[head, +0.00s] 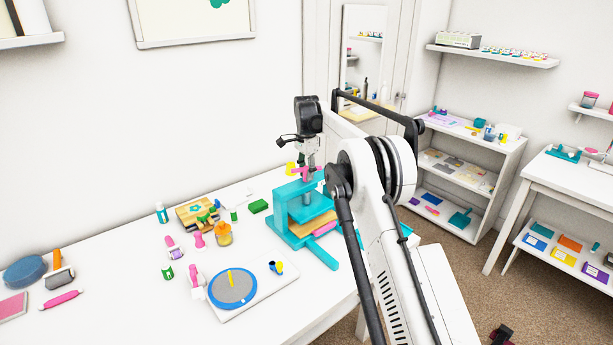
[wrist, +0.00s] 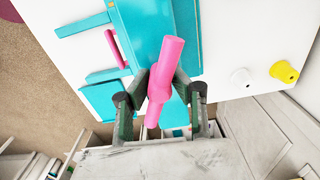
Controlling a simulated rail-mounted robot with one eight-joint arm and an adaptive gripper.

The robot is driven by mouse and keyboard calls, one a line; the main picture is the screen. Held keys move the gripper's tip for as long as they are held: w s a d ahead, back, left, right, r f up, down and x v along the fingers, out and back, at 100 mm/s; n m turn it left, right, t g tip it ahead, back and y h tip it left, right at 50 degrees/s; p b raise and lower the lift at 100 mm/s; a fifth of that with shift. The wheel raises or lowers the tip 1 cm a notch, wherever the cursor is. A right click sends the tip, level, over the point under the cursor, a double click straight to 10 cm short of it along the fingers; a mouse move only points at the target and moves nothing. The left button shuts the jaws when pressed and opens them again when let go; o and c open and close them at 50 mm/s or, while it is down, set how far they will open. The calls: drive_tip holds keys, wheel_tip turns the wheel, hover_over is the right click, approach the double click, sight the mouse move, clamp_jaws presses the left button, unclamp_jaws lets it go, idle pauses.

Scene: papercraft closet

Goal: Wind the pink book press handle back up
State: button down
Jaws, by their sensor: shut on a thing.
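The teal book press (head: 289,229) stands on the white table, with a tan board (head: 312,221) inside it. The pink handle (head: 304,172) sits at its top. In the wrist view the handle (wrist: 171,55) is a pink bar with a thicker middle, lying over the teal press top (wrist: 142,22). My gripper (head: 311,160) reaches down onto the handle from above. In the wrist view my gripper (wrist: 160,90) has its dark fingers on both sides of the handle's middle and is shut on it. The screw under the handle is hidden in the wrist view.
A turntable with a blue rim (head: 254,290) lies on the table in front of the press. A yellow knob (wrist: 284,71) lies beside the press. White shelves stand behind at right.

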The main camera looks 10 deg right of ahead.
drive_tip(key=n+b, duration=0.1)
drive_tip(key=n, duration=0.4)
drive_tip(key=shift+n, duration=0.3)
drive_tip(key=n, duration=0.5)
drive_tip(key=shift+n, duration=0.3)
drive_tip(key=c, duration=1.5)
unclamp_jaws()
drive_tip(key=shift+r, duration=0.1)
wheel_tip(320, 180, up, 11)
drive_tip(key=shift+r, duration=0.45)
